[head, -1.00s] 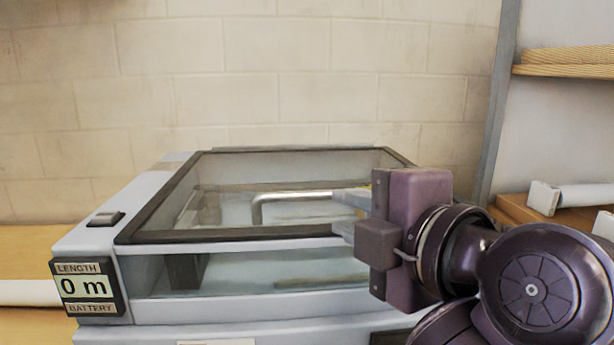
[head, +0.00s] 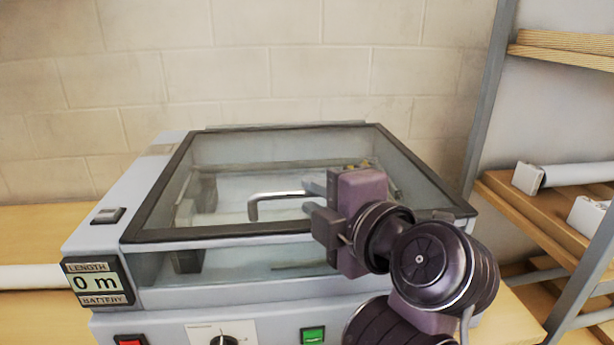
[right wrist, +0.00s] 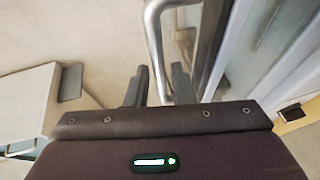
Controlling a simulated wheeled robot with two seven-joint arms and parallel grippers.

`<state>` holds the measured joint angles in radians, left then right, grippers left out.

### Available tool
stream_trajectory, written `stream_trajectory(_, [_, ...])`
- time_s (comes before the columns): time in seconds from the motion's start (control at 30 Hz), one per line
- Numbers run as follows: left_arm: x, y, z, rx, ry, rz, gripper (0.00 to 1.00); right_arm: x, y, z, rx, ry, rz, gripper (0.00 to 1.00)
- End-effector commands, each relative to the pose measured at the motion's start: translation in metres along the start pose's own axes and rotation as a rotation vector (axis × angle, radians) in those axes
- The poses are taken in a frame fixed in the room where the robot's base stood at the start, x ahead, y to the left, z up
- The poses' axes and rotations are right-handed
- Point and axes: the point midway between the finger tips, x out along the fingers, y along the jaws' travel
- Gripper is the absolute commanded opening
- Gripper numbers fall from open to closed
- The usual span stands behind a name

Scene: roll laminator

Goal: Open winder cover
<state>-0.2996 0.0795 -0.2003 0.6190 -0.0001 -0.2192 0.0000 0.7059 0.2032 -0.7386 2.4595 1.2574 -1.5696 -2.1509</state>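The winder cover (head: 165,205) is a clear panel in a dark frame on top of the grey laminator (head: 210,292), and it lies closed. Its silver bar handle (head: 270,196) stands above the glass; it also shows in the right wrist view (right wrist: 153,30). My right gripper (head: 311,198) is at the handle's right end, which its fingers partly hide. In the right wrist view, my right gripper's fingers (right wrist: 160,85) are apart, with the bar running down into the gap between them. Whether they touch the bar is unclear. My left gripper is out of view.
A length display (head: 97,283) reads 0 m at the machine's left front corner. A red switch (head: 130,341), a dial (head: 223,341) and a green button (head: 313,335) are on the front. A shelf rack (head: 488,110) with white rolls stands at the right.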

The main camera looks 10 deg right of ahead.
Motion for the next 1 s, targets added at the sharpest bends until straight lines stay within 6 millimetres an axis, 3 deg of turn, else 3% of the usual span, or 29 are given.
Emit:
stream_trajectory(0.3, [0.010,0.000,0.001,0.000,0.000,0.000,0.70,0.025,-0.001,0.001,0.003,-0.002,0.001,0.22])
stream_trajectory(0.67, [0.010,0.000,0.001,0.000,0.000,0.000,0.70,0.028,0.000,0.001,0.001,-0.003,0.000,0.22])
stream_trajectory(0.83, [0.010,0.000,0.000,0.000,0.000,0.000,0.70,0.027,0.000,0.001,0.001,-0.003,0.000,0.00])
stream_trajectory(1.0, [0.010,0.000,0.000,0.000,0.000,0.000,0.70,0.027,0.000,0.001,0.001,-0.003,0.000,0.00])
